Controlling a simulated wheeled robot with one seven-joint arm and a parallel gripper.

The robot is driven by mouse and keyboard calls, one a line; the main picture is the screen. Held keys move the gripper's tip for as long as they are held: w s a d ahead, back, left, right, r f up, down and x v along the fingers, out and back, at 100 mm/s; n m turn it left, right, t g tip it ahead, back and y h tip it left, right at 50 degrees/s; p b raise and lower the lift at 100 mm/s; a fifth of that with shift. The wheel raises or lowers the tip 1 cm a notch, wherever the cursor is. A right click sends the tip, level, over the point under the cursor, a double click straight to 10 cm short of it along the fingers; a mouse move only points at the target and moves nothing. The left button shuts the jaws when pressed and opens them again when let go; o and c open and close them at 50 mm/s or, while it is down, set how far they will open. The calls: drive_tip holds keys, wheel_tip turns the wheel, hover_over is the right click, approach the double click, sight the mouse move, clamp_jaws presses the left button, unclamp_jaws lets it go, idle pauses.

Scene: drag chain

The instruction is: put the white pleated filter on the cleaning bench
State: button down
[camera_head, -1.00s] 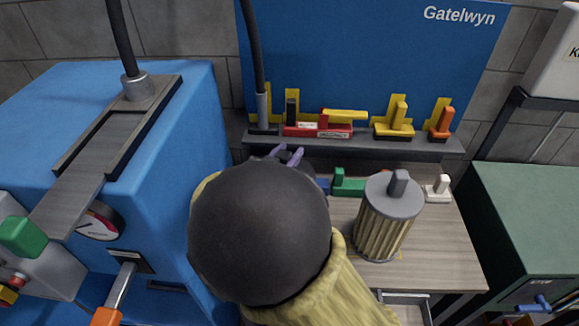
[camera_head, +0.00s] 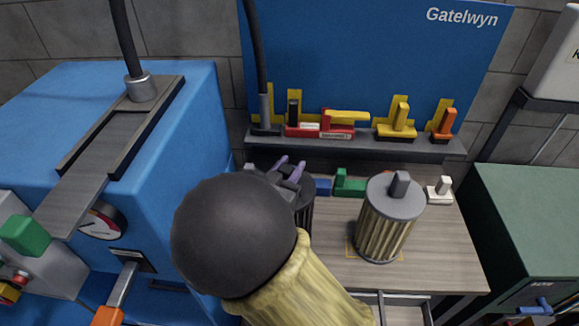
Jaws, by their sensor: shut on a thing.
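A pleated filter (camera_head: 384,235) with cream-tan pleats, a grey cap and a grey top knob stands upright on the wooden-topped bench (camera_head: 440,262), over a yellow outline; I see no whiter filter. My gripper (camera_head: 290,169), with purple fingers, is left of it and apart from it. It is shut on the top of a dark cylinder (camera_head: 307,211), which looks like a dark filter. My own dark, round arm joint hides most of this cylinder, so I cannot tell whether it touches the bench top.
A blue machine (camera_head: 190,150) stands close on the left. A shelf (camera_head: 360,147) of yellow, red and orange items runs behind the bench, with green and white pieces (camera_head: 440,190) below it. A green cabinet (camera_head: 530,215) is at right. An open drawer (camera_head: 405,308) shows in front.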

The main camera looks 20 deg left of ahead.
drive_tip(key=c, duration=1.1)
unclamp_jaws()
drive_tip(key=shift+r, duration=0.15)
drive_tip(key=shift+s, duration=0.3)
drive_tip(key=s, duration=0.3)
drive_tip(key=s+b, duration=0.1)
drive_tip(key=s, duration=0.3)
drive_tip(key=s+a, duration=0.1)
drive_tip(key=s, duration=0.3)
drive_tip(key=shift+s+b, duration=0.2)
drive_tip(key=shift+b, duration=0.2)
